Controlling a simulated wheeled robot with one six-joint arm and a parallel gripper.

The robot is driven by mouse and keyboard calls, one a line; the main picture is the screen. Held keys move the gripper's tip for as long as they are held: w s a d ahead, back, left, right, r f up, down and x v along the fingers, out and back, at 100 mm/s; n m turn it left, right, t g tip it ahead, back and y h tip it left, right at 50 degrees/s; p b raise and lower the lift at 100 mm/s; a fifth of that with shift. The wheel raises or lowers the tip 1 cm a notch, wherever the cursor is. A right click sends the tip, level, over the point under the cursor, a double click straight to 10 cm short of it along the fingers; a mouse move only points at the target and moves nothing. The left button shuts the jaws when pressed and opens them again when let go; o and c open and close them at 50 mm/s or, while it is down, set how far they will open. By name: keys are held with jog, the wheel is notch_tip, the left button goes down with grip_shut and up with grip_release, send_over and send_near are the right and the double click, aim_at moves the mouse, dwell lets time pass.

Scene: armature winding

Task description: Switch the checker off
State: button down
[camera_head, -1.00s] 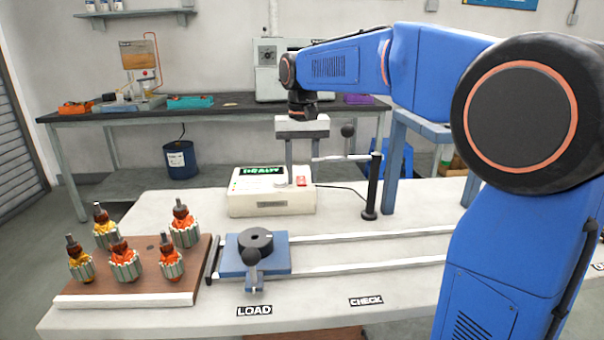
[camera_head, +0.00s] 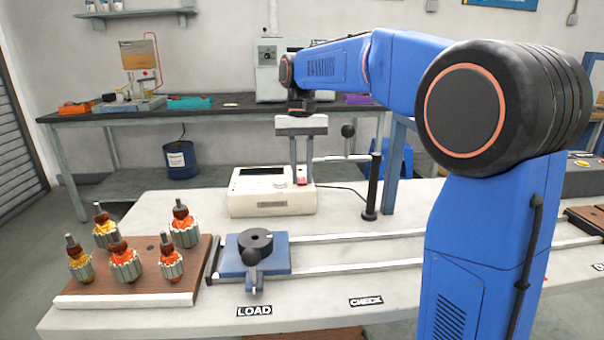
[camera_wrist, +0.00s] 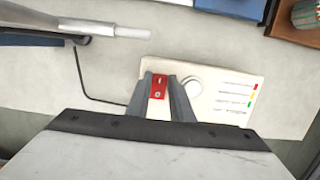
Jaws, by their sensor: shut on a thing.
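The checker (camera_head: 250,207) is a cream box on the white table. Its display (camera_head: 262,171) is dark. The red switch (camera_head: 302,183) sits at its right end, beside a round pale knob (camera_head: 279,184); in the wrist view the red switch (camera_wrist: 158,88) lies between the two grey fingers. My gripper (camera_head: 301,179) points straight down over that end, its fingers closed on either side of the switch. The wrist view also shows the knob (camera_wrist: 192,85) just right of the fingers and coloured marks on the checker's panel.
A black post with a horizontal bar (camera_head: 370,195) stands close right of the checker. A blue carriage (camera_head: 262,257) with a black ring sits on two rails in front. A brown board (camera_head: 130,285) with several armatures is at left. A cable runs from the checker.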

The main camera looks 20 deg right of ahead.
jog(key=shift+w+g, duration=0.15)
jog(key=shift+g, duration=0.35)
jog(key=c, duration=1.6)
grip_release()
jog(key=shift+o, duration=0.2)
jog(key=v, duration=1.2)
jog(key=shift+d, duration=0.1)
